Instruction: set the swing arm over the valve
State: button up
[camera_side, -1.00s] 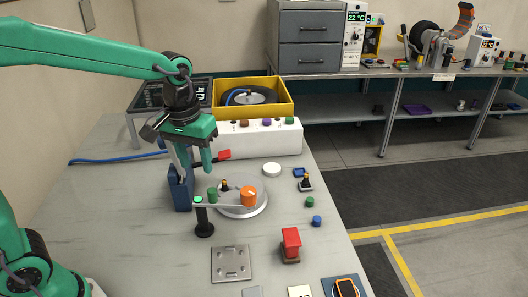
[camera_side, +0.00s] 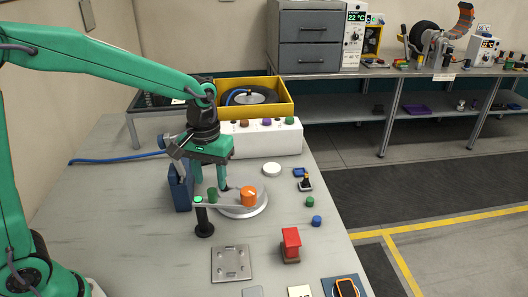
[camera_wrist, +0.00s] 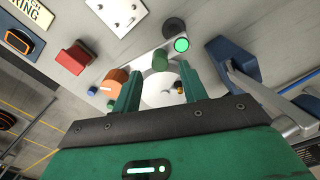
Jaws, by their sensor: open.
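The swing arm (camera_side: 232,206) is a thin grey bar on a black post with a lit green top (camera_side: 198,199). It carries a green knob (camera_side: 212,195) and an orange cylinder (camera_side: 249,197) at its far end, over a round pale disc (camera_side: 262,208). In the wrist view the valve (camera_wrist: 178,86) is a small dark and brass stem on the disc, beside the right finger and off to the side of the orange cylinder. My gripper (camera_side: 210,186) is open, its fingers pointing down on either side of the green knob, which also shows between them in the wrist view (camera_wrist: 160,60).
A blue block (camera_side: 181,190) stands close left of my gripper. A white box with coloured knobs (camera_side: 268,140) and a yellow bin (camera_side: 284,93) are behind. A red block (camera_side: 291,243) and metal plate (camera_side: 231,263) lie in front. Small caps sit to the right.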

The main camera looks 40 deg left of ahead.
aim_at(211, 190)
jog(key=shift+f, duration=2.25)
grip_shut()
